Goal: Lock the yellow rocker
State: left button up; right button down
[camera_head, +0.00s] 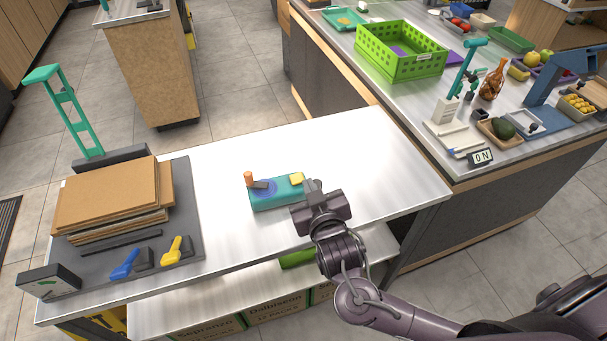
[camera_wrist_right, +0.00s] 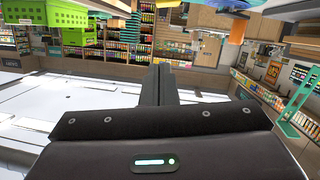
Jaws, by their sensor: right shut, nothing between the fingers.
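A teal box (camera_head: 272,197) stands on the white-topped table. It carries a dark crank arm with an orange knob (camera_head: 249,178) at its left end and a small yellow block (camera_head: 297,179), which looks like the yellow rocker, at its right end. My right gripper (camera_head: 312,187) is shut and empty, with its tips close to the right of the yellow block; I cannot tell whether they touch it. In the right wrist view, the closed fingers (camera_wrist_right: 160,84) show nothing between them. My left gripper is out of view.
At left, a grey board (camera_head: 185,205) bears stacked brown sheets (camera_head: 110,195), a blue lever (camera_head: 125,264) and a yellow lever (camera_head: 174,249). The table (camera_head: 370,150) is clear behind and right of the teal box. A second counter holds a green crate (camera_head: 400,60).

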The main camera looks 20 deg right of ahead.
jog(key=p, duration=0.2)
send_over(303, 176)
jog(key=s+a, duration=0.1)
jog(key=s, duration=0.1)
jog(key=shift+s+f, duration=0.15)
jog(key=shift+f, duration=0.65)
jog(key=f, duration=0.1)
jog(key=f+p, duration=0.1)
jog(key=f, duration=0.1)
jog(key=shift+w+d+f, duration=0.1)
jog(key=shift+w+d, duration=0.1)
jog(key=shift+w, duration=0.2)
jog(key=shift+d+f, duration=0.1)
jog(key=shift+f, duration=0.55)
